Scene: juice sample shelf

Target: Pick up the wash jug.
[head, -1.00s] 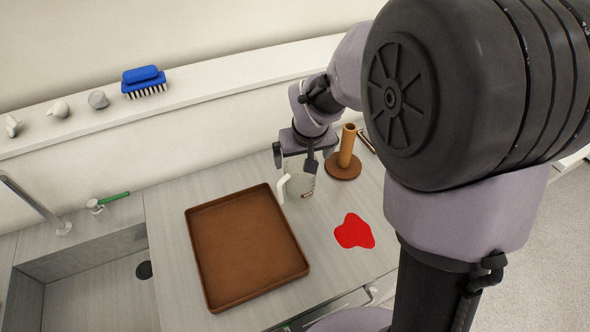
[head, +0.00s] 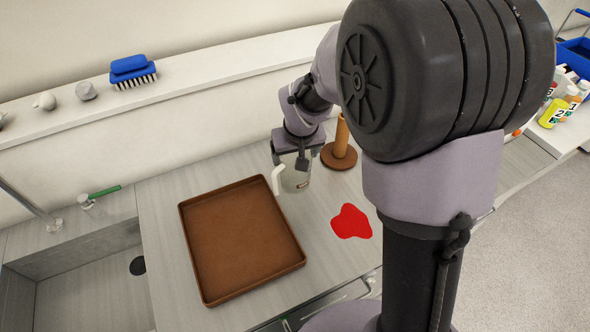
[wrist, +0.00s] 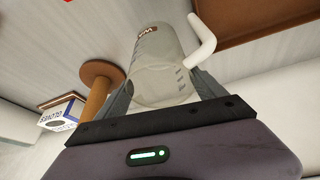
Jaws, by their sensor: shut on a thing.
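The wash jug (head: 297,180) is a clear container with a white handle on its left side, at the back of the counter. My gripper (head: 297,163) is above it, with its fingers down at the jug's sides. In the wrist view the jug (wrist: 160,62) sits between the two fingers of my gripper (wrist: 165,92), which are shut on it. Dark graduation marks and a small dark label show on its wall. I cannot tell whether its base touches the counter.
A brown tray (head: 190,240) lies just left of the jug. A brown upright post on a round base (head: 339,157) stands close on its right. A red patch (head: 351,222) is on the counter in front. A sink (head: 70,280) is at left, bottles (head: 560,108) at far right.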

